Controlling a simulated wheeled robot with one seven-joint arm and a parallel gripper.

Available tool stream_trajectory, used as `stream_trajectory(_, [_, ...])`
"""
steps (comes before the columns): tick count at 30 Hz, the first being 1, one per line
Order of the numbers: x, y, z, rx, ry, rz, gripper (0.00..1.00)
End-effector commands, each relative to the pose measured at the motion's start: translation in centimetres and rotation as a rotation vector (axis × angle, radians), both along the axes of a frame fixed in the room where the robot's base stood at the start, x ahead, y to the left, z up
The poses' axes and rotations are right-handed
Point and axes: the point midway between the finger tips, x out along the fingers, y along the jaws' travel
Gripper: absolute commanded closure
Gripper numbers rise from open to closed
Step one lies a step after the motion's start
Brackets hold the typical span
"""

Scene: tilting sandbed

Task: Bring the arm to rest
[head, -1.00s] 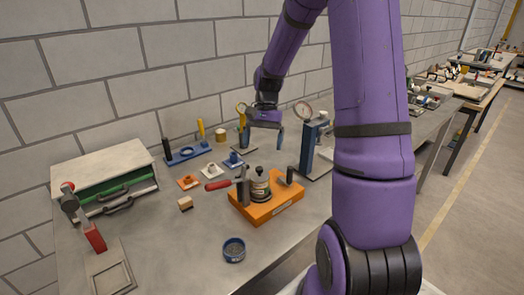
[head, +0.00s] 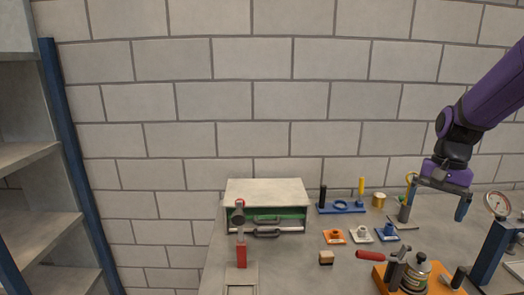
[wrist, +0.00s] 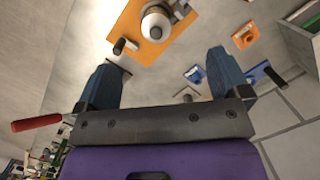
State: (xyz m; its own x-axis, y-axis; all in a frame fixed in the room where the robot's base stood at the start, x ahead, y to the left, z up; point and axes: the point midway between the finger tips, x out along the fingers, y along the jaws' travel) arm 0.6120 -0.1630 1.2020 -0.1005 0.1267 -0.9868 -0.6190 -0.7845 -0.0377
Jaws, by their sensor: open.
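My gripper (head: 436,198) is at the right of the head view, at the end of my purple arm. Its two blue fingers are spread apart with nothing between them. It hangs above the back right part of the workbench, left of a dial gauge stand. In the wrist view my gripper (wrist: 165,82) is also open and empty. The orange fixture (wrist: 152,48) with a round metal vessel shows beyond the fingertips, apart from them.
The grey bench (head: 305,275) carries a drawer box (head: 265,190), a red-handled tool (head: 241,250), a blue rack (head: 341,207), small orange, white and blue blocks, and the orange fixture (head: 381,272). The gauge stand (head: 490,250) is at right. Shelves (head: 35,225) stand at left.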

Motion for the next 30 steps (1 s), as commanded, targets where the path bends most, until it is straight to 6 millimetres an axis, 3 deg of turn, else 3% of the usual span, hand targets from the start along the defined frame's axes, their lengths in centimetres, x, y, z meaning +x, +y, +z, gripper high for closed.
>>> stream_trajectory(6, [-3.5,3.2,4.5,-0.074,-0.128,0.147,0.06])
stream_trajectory(15, [-9.0,6.6,8.7,-0.154,-0.301,0.342,0.06])
stream_trajectory(24, [-14.9,8.8,11.0,-0.213,-0.478,0.527,0.06])
stream_trajectory(30, [-17.4,9.4,11.4,-0.234,-0.560,0.609,0.06])
